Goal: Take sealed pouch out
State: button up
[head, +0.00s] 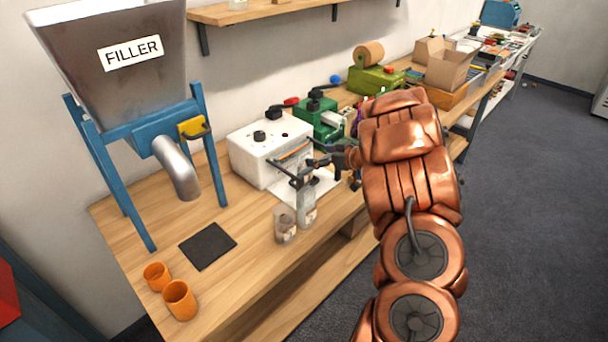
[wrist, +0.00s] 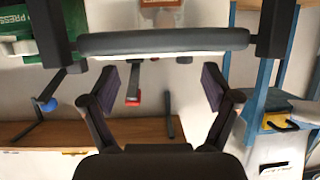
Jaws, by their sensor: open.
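A clear pouch (head: 307,207) stands upright in front of the white sealing machine (head: 258,155), under a dark bar frame. A second clear pouch or container (head: 285,226) with brown contents at its bottom stands beside it, nearer the bench edge. My gripper (head: 314,161) is at the front of the machine, above and just behind the clear pouch. In the wrist view my gripper (wrist: 160,88) has its two fingers wide apart with nothing between them. A dark horizontal bar (wrist: 165,42) crosses just beyond the fingers. No pouch is clear in the wrist view.
The blue-legged filler (head: 130,55) stands at left, with a dark mat (head: 208,246) and two orange cups (head: 180,300) in front. A green press (head: 318,118) is behind the sealer. A cardboard box (head: 443,66) is farther along. Bench around the mat is free.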

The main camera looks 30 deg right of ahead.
aim_at(305, 154)
jog(key=shift+p+x, duration=1.15)
jog(key=shift+x, duration=2.45)
jog(key=shift+a, duration=0.1)
jog(key=shift+s, duration=0.1)
jog(key=c, duration=1.6)
grip_shut()
jog(key=shift+r, duration=0.1)
